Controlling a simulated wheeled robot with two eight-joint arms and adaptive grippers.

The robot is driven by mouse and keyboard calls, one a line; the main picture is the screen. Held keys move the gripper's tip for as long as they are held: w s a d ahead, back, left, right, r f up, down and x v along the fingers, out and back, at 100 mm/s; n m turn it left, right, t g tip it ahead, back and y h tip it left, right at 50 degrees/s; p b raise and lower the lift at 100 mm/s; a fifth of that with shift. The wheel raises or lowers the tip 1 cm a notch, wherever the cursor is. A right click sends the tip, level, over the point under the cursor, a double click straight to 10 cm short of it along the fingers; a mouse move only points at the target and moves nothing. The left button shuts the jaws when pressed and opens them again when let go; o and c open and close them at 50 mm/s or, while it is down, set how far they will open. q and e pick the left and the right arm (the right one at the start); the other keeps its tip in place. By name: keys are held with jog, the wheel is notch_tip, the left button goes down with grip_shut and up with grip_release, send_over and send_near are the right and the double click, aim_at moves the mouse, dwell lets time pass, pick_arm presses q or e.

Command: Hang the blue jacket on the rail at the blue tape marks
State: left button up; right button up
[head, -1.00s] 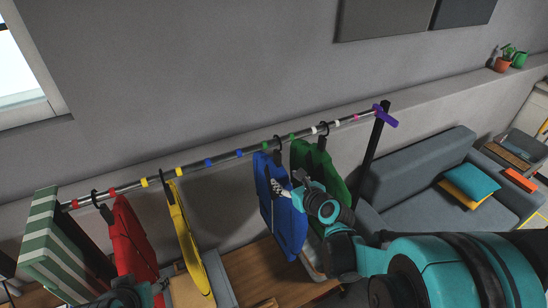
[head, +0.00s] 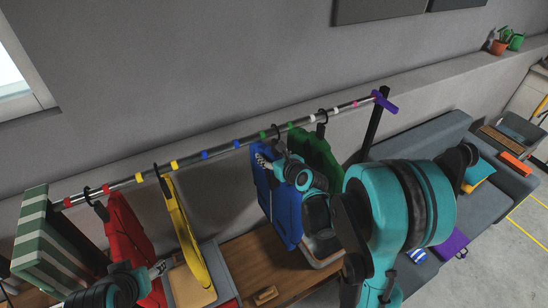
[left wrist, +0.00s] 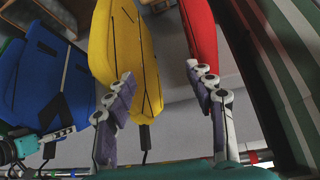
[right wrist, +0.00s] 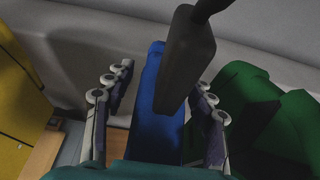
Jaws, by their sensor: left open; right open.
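The blue jacket (head: 280,208) hangs by its dark hook on the rail (head: 222,148), between the two green tape marks. The blue tape marks (head: 205,155) are to its left, with bare rail between them. My right gripper (head: 268,164) is open at the jacket's upper part. In the right wrist view its fingers (right wrist: 160,80) stand either side of the blue jacket (right wrist: 162,110) and a dark hanger block (right wrist: 188,58). I cannot tell if they touch. My left gripper (head: 158,268) is open and empty, low by the red and yellow garments; its fingers show in the left wrist view (left wrist: 162,95).
The yellow garment (head: 184,235) hangs between yellow marks, the red one (head: 127,238) further left, beside a striped green-white panel (head: 52,245). A green garment (head: 318,155) hangs close right of the blue jacket. A wooden bench (head: 262,262) and sofa (head: 425,145) stand below and right.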

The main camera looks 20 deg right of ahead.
pick_arm(q)
jog(key=shift+s, duration=0.1)
pick_arm(e)
grip_shut()
pick_arm(q)
jog(key=shift+r, duration=0.15)
pick_arm(e)
jog(key=shift+r, duration=0.35)
pick_arm(q)
jog(key=shift+a, duration=0.15)
pick_arm(e)
jog(key=shift+f, duration=0.1)
